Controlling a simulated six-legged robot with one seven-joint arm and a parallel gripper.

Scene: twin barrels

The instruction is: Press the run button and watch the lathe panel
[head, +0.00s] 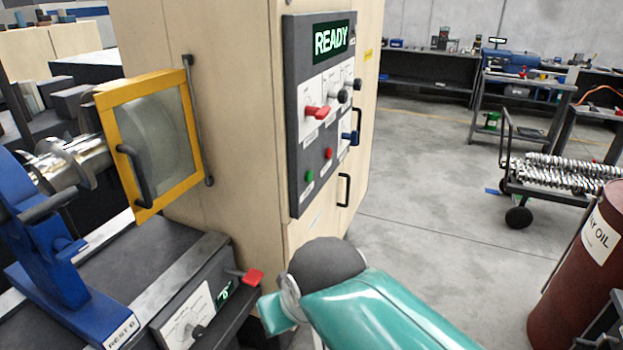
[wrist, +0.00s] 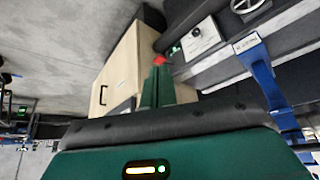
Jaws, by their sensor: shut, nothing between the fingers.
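The lathe panel (head: 296,130) is a dark upright plate on the beige cabinet in the head view. Its display (head: 331,38) reads READY in pale letters on green. Low on the panel are a green button (head: 309,175) and a red button (head: 328,153); their labels are too small to read. My gripper (wrist: 157,62) shows in the wrist view with its green fingers together and empty. A red knob (wrist: 160,58) shows just beyond the fingertips; I cannot tell whether they touch. My gripper's fingertips cannot be made out in the head view.
A red-handled lever (head: 252,277) sits on the lower control box. The yellow-framed guard (head: 188,127) is left; an oil barrel (head: 570,280) is right.

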